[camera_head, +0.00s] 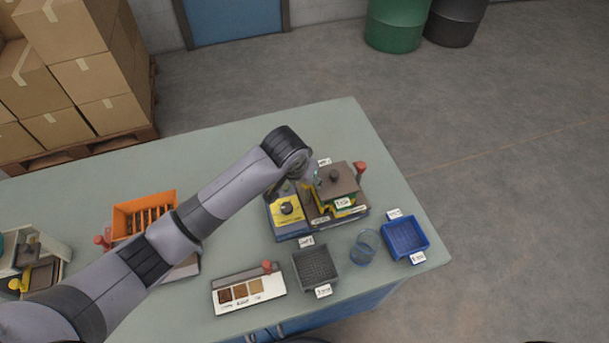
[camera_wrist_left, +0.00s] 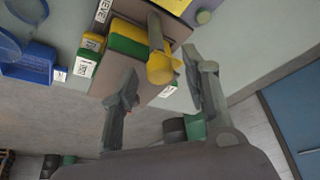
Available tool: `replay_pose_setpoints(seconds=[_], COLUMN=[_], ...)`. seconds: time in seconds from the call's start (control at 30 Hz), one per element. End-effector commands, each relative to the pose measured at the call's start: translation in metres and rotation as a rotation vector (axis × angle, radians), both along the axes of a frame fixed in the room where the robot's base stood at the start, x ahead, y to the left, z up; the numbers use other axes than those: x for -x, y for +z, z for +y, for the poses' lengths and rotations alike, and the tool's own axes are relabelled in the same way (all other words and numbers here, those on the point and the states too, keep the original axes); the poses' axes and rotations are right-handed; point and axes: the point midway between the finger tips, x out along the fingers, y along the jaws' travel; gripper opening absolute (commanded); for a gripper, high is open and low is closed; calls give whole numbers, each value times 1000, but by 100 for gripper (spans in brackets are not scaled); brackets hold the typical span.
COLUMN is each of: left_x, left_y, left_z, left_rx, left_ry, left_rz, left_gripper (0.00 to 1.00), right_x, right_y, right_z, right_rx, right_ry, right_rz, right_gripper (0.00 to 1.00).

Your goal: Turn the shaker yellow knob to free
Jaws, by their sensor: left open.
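The shaker (camera_head: 348,187) stands near the right end of the bench, with a brown lid and yellow and green layers. In the left wrist view, a yellow knob (camera_wrist_left: 161,70) on a grey stem shows beside the green and yellow layers (camera_wrist_left: 129,40). My left gripper (camera_wrist_left: 161,62) is open, one finger on each side of the knob in the picture; I cannot tell whether either touches it. In the head view the gripper's wrist hangs over the shaker's left side and hides part of it. I cannot read the knob's setting. My right gripper is not in view.
A yellow panel with a black knob (camera_head: 287,208) sits left of the shaker. A grey mesh tray (camera_head: 296,268), a clear glass (camera_head: 364,247) and a blue tray (camera_head: 387,236) stand in front. An orange crate (camera_head: 121,222) is on the left. The bench's back right is clear.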

Motion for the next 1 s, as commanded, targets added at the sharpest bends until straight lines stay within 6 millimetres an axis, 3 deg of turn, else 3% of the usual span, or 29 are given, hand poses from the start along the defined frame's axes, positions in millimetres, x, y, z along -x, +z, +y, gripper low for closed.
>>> replay_pose_setpoints(seconds=[0.17,0.6,0.8,1.0], left_x=[5,35,40,41], left_y=[17,96,110,111], left_z=[2,17,20,20], left_rx=[3,2,2,0], left_ry=[-1,-1,1,1], left_rz=[-3,-3,-1,0], left_gripper=[42,42,42,42], right_x=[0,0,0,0], right_y=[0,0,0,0], right_z=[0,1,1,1], right_rx=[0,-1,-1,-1], right_ry=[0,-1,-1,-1], right_rz=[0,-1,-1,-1], right_gripper=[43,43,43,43])
